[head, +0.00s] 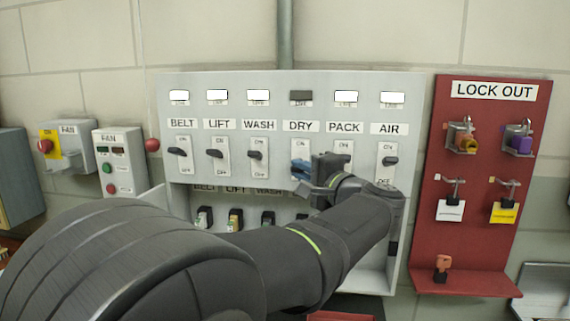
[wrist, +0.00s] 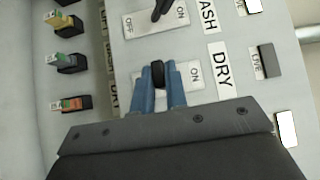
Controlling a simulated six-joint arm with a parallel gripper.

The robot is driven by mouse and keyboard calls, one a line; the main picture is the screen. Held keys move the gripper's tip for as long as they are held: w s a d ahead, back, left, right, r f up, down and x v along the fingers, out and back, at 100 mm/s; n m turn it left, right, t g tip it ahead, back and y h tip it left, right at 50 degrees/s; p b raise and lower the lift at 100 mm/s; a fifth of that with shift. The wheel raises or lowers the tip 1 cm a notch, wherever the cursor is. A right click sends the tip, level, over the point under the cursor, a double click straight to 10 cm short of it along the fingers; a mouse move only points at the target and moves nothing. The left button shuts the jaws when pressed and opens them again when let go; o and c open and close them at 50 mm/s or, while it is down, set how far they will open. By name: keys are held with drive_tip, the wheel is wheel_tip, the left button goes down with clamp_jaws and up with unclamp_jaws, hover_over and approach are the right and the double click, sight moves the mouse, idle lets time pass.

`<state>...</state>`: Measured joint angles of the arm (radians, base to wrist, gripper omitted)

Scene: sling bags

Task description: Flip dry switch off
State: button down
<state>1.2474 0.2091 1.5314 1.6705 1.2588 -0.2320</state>
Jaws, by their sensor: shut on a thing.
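The dry switch (head: 301,147) is on the grey panel under the DRY label (head: 300,126). Its indicator window (head: 301,96) is dark, while the other windows in the row are white. My gripper (head: 300,169) has blue fingers over the lower part of the switch plate. In the wrist view, my gripper (wrist: 158,76) is shut on the black dry lever (wrist: 158,69), with a finger on each side. The ON end of its plate (wrist: 194,74) shows beside the DRY label (wrist: 222,68). My fingers hide the OFF end, so the lever's exact tilt is unclear.
The wash switch (head: 257,155) and pack switch (head: 341,147) flank the dry switch closely. Below is an open recess with several tagged items, including one with a green top (wrist: 70,60). A red lock out board (head: 480,270) stands at right. Fan controls (head: 119,165) are at left.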

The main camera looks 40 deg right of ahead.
drive_tip(key=shift+w+d+f+n+t+y, duration=0.15)
drive_tip(key=shift+f+n+t+y, duration=0.15)
drive_tip(key=shift+f+n+t, duration=0.55)
drive_tip(key=shift+w+d+f+n+t+y, duration=0.1)
drive_tip(key=shift+f+n+t+y, duration=0.25)
drive_tip(key=shift+n+t, duration=0.75)
drive_tip(key=shift+n, duration=0.35)
drive_tip(key=c, duration=1.4)
unclamp_jaws()
drive_tip(key=shift+c, duration=0.2)
drive_tip(key=shift+f, duration=0.1)
drive_tip(key=v, duration=1.7)
drive_tip(key=shift+s, duration=0.25)
drive_tip(key=shift+w+d+r, duration=0.1)
drive_tip(key=shift+r, duration=0.15)
